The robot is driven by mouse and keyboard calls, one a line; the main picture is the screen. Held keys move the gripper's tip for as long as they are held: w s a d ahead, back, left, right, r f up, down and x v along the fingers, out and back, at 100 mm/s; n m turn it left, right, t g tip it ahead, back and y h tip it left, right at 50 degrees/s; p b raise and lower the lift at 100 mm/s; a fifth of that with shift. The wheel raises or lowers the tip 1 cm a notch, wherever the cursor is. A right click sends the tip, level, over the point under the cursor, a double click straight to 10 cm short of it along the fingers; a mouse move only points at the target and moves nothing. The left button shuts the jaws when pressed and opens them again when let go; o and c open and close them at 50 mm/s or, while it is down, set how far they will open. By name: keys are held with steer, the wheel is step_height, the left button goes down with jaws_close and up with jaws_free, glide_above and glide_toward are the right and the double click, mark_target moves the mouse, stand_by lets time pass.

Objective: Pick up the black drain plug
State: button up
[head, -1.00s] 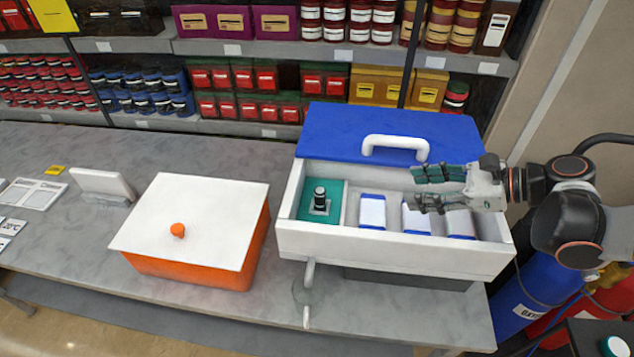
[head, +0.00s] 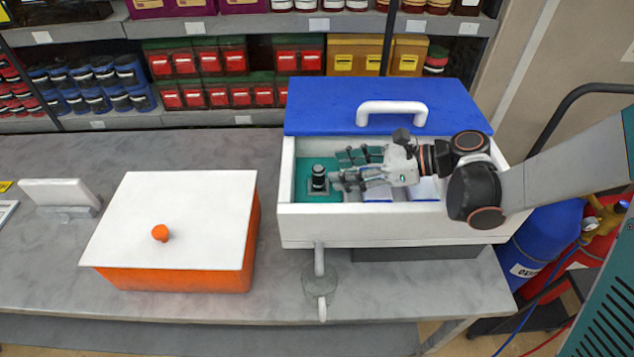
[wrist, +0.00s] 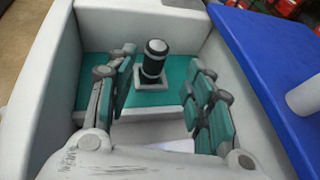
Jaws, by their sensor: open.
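The black drain plug (head: 318,177) stands upright on a grey square base in the green-floored left compartment of the white box (head: 400,226). In the wrist view the plug (wrist: 154,62) is a black cylinder with pale bands, seen ahead between the fingers. My gripper (head: 340,169) is inside the box, just right of the plug, reaching left. In the wrist view my gripper (wrist: 165,92) has its two green-padded fingers spread wide, with nothing between the pads. The plug appears beyond the fingertips, untouched as far as I can see.
The blue lid (head: 385,97) with a white handle stands open behind the box. White-and-blue packs (head: 425,190) lie in the right compartment under my arm. An orange box with a white lid (head: 180,220) stands left. Gas cylinders (head: 545,240) are at right.

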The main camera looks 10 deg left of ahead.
mark_target(323, 174)
steer(key=x, duration=0.3)
steer(key=b+x, duration=0.1)
steer(key=x, duration=0.1)
steer(key=shift+s+a, duration=0.25)
steer(key=shift+s, duration=0.15)
steer(key=shift+w+a+f, duration=0.1)
steer(key=shift+a+f, duration=0.1)
steer(key=shift+a, duration=0.35)
steer(key=shift+c, duration=0.6)
jaws_close()
